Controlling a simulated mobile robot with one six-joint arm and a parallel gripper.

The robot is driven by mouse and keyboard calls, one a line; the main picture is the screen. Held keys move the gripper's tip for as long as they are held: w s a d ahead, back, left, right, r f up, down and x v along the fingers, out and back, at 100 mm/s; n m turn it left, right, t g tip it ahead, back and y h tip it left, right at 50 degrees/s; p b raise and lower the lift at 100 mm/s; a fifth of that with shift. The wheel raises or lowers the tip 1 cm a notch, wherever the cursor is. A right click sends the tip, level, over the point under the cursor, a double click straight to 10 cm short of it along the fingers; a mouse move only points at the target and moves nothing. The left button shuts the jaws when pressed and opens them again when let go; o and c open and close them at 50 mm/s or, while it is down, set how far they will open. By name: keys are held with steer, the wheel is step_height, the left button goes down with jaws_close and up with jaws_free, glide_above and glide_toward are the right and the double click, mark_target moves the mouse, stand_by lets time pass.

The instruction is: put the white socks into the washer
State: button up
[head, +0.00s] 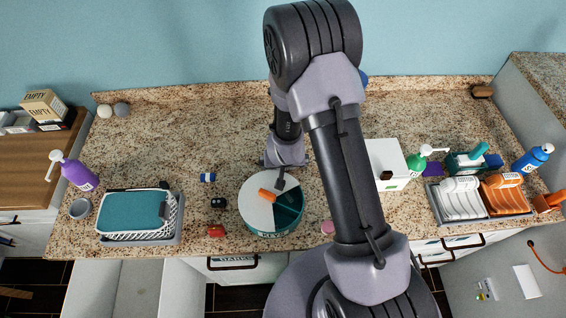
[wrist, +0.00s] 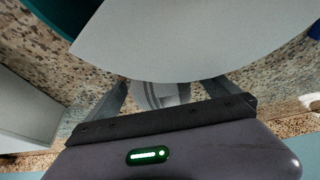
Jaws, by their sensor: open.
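My gripper (head: 281,182) is over the counter at the back edge of a round teal tub (head: 272,232) with a part-white, part-teal top. In the wrist view my gripper (wrist: 167,90) has its two fingers apart. A pale striped cloth-like thing (wrist: 160,96), possibly the white socks, shows between them, not visibly gripped. The tub's pale top (wrist: 190,35) hides the fingertips and part of this thing. My arm hides this spot in the head view. I cannot pick out a washer for certain.
An orange piece (head: 267,195) lies on the tub's top. A basket with a teal lid (head: 135,211) stands left. A white box (head: 387,160), a green pump bottle (head: 417,163) and a tray with white and orange sections (head: 485,217) stand right.

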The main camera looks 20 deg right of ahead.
steer(key=shift+c, duration=1.1)
steer(key=c, duration=1.3)
